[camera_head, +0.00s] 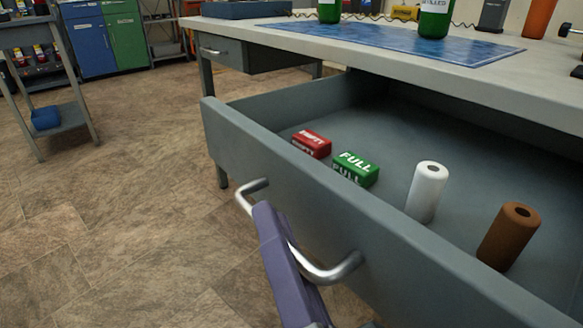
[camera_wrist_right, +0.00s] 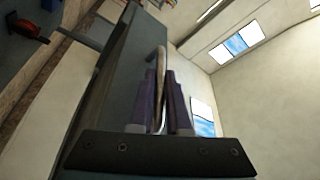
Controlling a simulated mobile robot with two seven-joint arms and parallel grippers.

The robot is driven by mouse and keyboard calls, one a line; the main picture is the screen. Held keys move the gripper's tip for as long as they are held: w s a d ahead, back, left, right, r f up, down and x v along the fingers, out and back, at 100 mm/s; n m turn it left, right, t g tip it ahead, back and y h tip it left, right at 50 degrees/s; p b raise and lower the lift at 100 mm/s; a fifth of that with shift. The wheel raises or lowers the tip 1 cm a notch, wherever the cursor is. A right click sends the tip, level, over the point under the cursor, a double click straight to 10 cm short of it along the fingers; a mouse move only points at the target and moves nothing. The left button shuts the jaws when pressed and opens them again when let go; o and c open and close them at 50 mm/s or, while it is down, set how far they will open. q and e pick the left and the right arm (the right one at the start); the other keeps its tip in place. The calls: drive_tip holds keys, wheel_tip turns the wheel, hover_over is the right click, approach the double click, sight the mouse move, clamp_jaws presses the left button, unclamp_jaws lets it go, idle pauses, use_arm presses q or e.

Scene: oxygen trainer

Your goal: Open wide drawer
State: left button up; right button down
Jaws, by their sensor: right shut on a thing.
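The wide drawer (camera_head: 285,190) is pulled well out from under the workbench, and its inside shows. On its front is a curved metal handle (camera_head: 345,268). My right gripper (camera_head: 268,215) is at this handle, with its purple fingers around the bar. In the right wrist view the fingers (camera_wrist_right: 163,98) are closed on the handle bar (camera_wrist_right: 160,62) beside the drawer front (camera_wrist_right: 122,75). In the drawer lie a red EMPTY block (camera_head: 312,143), a green FULL block (camera_head: 356,169), a white cylinder (camera_head: 427,191) and a brown cylinder (camera_head: 509,236). My left gripper is not in view.
The bench top (camera_head: 350,52) carries a blue mat (camera_head: 390,40) and green bottles (camera_head: 434,18). A smaller drawer (camera_head: 222,50) is shut at the left. A grey cart (camera_head: 60,100) stands at far left. The floor left of the drawer is clear.

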drive_tip(key=c, duration=0.9)
unclamp_jaws()
drive_tip(key=shift+s+d+f, duration=0.15)
drive_tip(key=shift+s, duration=0.35)
drive_tip(key=p+v, duration=0.1)
drive_tip(key=v, duration=0.8)
